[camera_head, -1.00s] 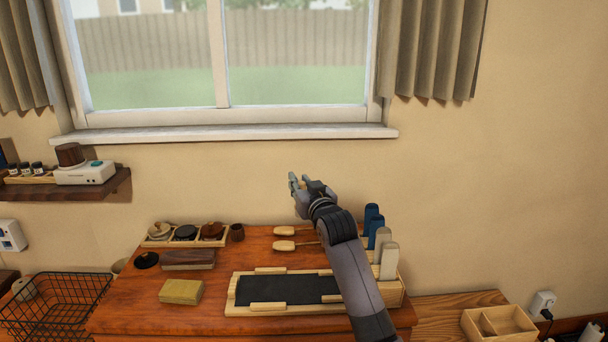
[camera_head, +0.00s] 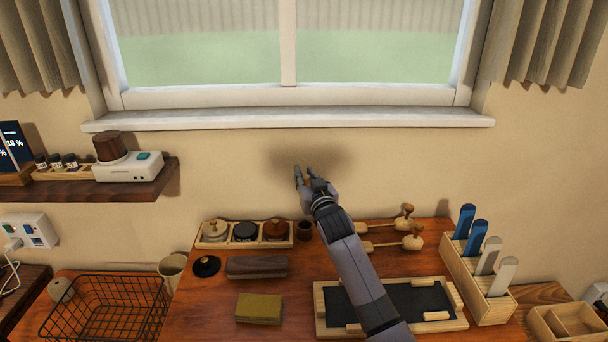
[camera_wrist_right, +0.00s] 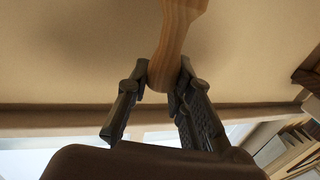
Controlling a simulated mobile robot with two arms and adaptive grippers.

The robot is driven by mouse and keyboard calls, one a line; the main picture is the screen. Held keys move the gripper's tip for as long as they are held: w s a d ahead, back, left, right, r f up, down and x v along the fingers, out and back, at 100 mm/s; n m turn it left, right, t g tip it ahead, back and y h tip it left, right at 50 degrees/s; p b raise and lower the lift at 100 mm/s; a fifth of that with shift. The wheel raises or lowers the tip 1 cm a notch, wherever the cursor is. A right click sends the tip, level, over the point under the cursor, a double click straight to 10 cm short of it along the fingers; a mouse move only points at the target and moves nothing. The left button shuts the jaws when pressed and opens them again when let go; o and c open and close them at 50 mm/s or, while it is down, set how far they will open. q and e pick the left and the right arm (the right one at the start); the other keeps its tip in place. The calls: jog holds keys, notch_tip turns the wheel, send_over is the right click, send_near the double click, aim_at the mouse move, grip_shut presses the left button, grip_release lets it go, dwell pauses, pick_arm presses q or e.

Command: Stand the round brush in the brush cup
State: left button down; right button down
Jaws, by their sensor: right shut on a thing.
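My right gripper (camera_head: 308,180) is raised in front of the wall, above the back of the dresser top. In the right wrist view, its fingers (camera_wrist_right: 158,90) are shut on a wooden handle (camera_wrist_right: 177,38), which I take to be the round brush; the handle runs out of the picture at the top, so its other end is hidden. In the head view the gripper mostly hides it. A small dark brown cup (camera_head: 304,231), probably the brush cup, stands on the dresser almost straight below the gripper in the picture. My left gripper is not in view.
Left of the cup is a wooden tray (camera_head: 288,240) with lidded jars. Two wooden daubers (camera_head: 412,242) lie to its right. A brush rack (camera_head: 470,270) and a dark pad tray (camera_head: 320,302) are farther right and nearer. A pale cup (camera_head: 172,268) stands left, beside a wire basket (camera_head: 95,310).

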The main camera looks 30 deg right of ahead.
jog(key=shift+f, duration=0.45)
jog(key=shift+f+b, duration=0.35)
jog(key=shift+b, duration=0.2)
jog(key=shift+w+a+f+b, duration=0.1)
jog(key=shift+w+f+b, duration=0.05)
jog(key=shift+f+b, duration=1.2)
jog(key=shift+b, duration=0.05)
jog(key=shift+f+b, duration=0.6)
jog(key=shift+f, duration=0.05)
jog(key=shift+f+b, duration=1.3)
jog(key=shift+f, duration=0.9)
jog(key=c, duration=1.3)
grip_release()
jog(key=shift+c, duration=0.2)
